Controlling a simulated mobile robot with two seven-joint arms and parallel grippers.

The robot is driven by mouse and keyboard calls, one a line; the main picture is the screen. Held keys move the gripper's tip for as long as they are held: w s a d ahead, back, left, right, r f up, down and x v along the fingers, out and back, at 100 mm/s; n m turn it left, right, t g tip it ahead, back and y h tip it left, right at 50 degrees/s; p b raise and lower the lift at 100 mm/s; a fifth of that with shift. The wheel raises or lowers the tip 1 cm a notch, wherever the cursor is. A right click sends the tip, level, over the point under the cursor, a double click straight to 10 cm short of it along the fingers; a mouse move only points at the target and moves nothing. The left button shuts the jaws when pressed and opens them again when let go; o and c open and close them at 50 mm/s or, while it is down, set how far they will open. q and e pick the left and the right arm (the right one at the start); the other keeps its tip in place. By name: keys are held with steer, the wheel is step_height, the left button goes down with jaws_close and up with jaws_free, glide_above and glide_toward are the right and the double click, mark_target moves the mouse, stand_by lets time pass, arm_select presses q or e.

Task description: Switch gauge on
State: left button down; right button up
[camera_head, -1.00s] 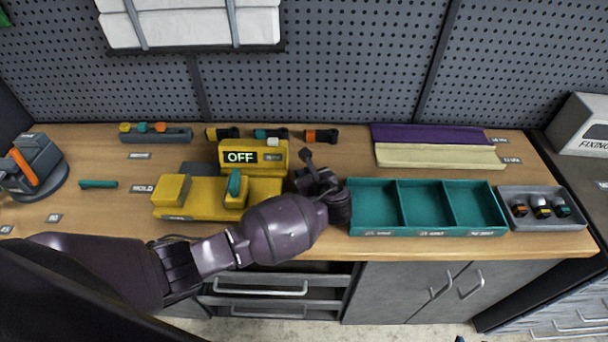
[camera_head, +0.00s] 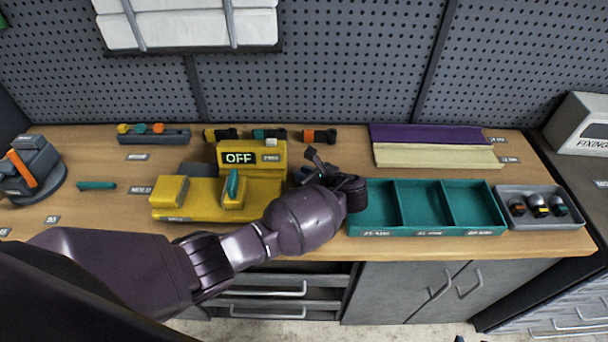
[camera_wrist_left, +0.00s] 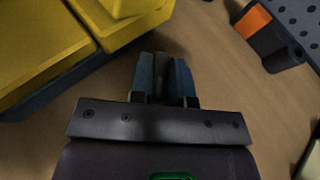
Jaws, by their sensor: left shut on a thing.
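The yellow gauge (camera_head: 265,155) stands on the bench left of centre, and its display reads OFF. A small button-like patch (camera_head: 271,158) shows right of the display. In front is a yellow base (camera_head: 200,205) with a teal lever (camera_head: 233,185) upright on a yellow block. My right gripper is not in view.
A teal three-compartment tray (camera_head: 420,233) lies right of my gripper, with a grey tray (camera_head: 575,222) beyond it. Several black cylinders with coloured bands, one orange-banded (camera_head: 320,136), lie behind. A pegboard (camera_head: 330,80) closes the back.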

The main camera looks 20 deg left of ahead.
arm_select(q)
steer(key=c, duration=1.1)
jaws_free()
steer(key=shift+r, duration=0.1)
step_height(320, 180, up, 20)
steer(key=shift+f, duration=0.1)
